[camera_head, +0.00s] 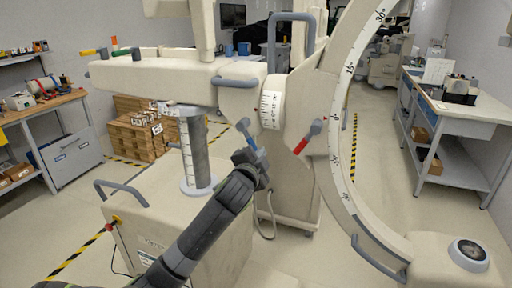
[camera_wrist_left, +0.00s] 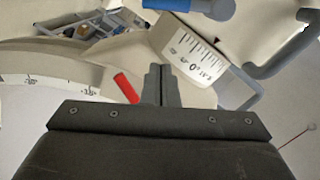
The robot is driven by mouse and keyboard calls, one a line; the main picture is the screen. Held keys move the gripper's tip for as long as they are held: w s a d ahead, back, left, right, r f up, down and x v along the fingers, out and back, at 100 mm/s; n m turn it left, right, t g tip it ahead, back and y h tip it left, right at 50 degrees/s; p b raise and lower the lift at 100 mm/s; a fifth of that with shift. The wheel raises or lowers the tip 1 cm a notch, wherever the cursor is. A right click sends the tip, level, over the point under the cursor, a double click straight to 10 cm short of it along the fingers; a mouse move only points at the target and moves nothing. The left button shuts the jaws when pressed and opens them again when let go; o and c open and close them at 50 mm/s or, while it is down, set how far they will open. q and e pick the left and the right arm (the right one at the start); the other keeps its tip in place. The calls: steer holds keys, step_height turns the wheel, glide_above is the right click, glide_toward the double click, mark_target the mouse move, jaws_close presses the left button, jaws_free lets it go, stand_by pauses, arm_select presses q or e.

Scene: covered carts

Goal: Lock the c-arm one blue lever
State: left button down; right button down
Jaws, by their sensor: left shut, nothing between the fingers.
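The blue lever (camera_head: 246,132) sits on the C-arm's (camera_head: 285,160) pivot housing, left of the white scale drum (camera_head: 270,108). Its blue end also shows at the top edge of the left wrist view (camera_wrist_left: 212,8). My left gripper (camera_head: 257,162) is close beside the lever, low and in front of it, and partly covers that area. In the wrist view its fingers (camera_wrist_left: 161,78) are shut together with nothing between them, and the blue lever appears apart from them. A red lever (camera_head: 308,136) stands to the right; it also shows left of the fingers (camera_wrist_left: 126,88). My right gripper is not in view.
The large curved arc (camera_head: 340,150) with scale marks is to the right. A grey handle (camera_head: 238,82) and a tall grey handle (camera_head: 291,38) stand above the lever. A cable hangs below the gripper. A workbench (camera_head: 455,110) stands at the far right, with floor clear between.

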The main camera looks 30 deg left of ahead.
mark_target(256, 149)
arm_select(q)
steer(key=w+a+p, duration=0.1)
steer(key=w+a+f+p, duration=0.1)
steer(key=w+a, duration=0.1)
steer(key=w+a+f+p, duration=0.1)
steer(key=w+a, duration=0.1)
steer(key=shift+w, duration=0.15)
stand_by(0.4)
steer(key=shift+w+f, duration=0.1)
